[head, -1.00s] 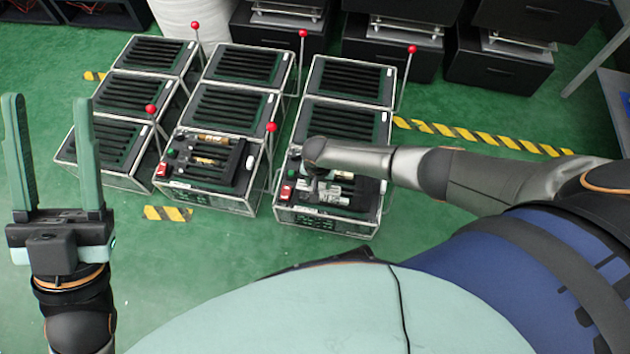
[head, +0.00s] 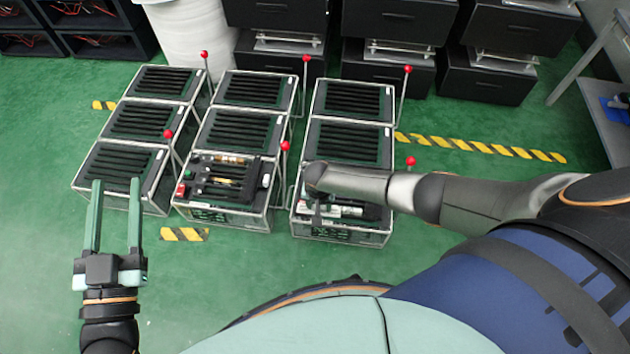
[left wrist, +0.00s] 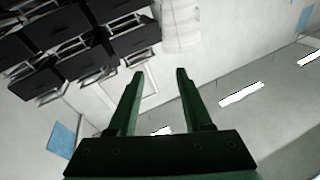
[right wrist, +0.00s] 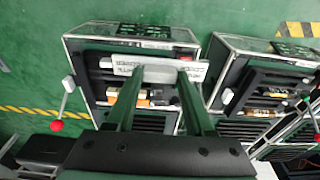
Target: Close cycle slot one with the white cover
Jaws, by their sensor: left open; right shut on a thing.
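My right gripper (right wrist: 159,80) is shut on a white, bar-like cover with dark markings (right wrist: 196,70) and holds it over a slotted fixture (right wrist: 90,92). In the head view the white cover (head: 322,210) shows partly at the front right fixture (head: 345,238); my right forearm hides most of the gripper there. Whether the cover touches the slot cannot be told. Orange and silver parts (right wrist: 150,96) lie in the fixture below the cover. My left gripper (head: 116,205) is open and empty, in front of the front left fixture; it also shows open in the left wrist view (left wrist: 159,73).
Several slotted fixtures stand in three columns, with red-knobbed levers such as this one (head: 410,161) beside them. The front middle fixture (head: 222,218) holds cylindrical parts and a red switch. Black drawer units (head: 398,75) line the back. Green floor in front is clear.

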